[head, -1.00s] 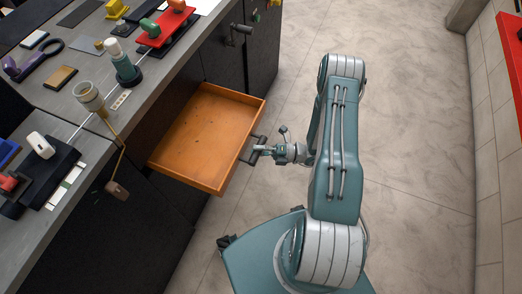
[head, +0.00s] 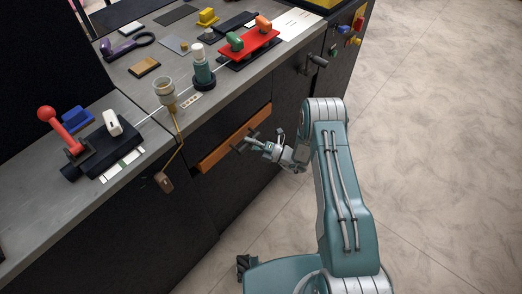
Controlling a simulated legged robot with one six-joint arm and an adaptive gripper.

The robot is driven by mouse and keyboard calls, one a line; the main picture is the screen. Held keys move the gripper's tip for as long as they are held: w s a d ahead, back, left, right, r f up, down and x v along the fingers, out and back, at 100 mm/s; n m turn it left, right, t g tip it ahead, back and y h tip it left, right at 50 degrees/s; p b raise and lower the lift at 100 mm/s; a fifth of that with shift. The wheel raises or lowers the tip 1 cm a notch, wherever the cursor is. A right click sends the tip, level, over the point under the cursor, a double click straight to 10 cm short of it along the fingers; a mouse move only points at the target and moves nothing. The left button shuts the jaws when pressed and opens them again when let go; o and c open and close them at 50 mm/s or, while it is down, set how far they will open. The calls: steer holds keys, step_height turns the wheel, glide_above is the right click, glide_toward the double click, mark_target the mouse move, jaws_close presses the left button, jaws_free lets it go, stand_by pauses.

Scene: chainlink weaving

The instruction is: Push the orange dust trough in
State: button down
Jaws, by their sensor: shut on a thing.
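The orange dust trough (head: 216,151) is in the front of the dark bench, below the grey top. Only its orange front shows, roughly level with the dark bench front; its inside is hidden. A dark bar handle (head: 240,147) stands out from that front. My gripper (head: 254,141) is at the handle, its fingers closed on it. The exact finger contact is small in the view.
The grey worktop (head: 125,78) above carries a red tray (head: 250,46), a green bottle-shaped piece (head: 203,72) and a red-knobbed lever (head: 58,127). A hanging brown weight (head: 165,182) is left of the trough. Open floor (head: 430,140) lies to the right.

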steer(key=shift+w+a+f, duration=0.15)
steer(key=shift+w+a, duration=0.1)
steer(key=shift+a, duration=0.1)
steer(key=c, duration=0.5)
jaws_free()
steer(key=shift+a, duration=0.1)
steer(key=shift+o, duration=0.5)
steer(key=shift+w+a, duration=0.15)
steer(key=shift+a, duration=0.05)
steer(key=v, duration=1.2)
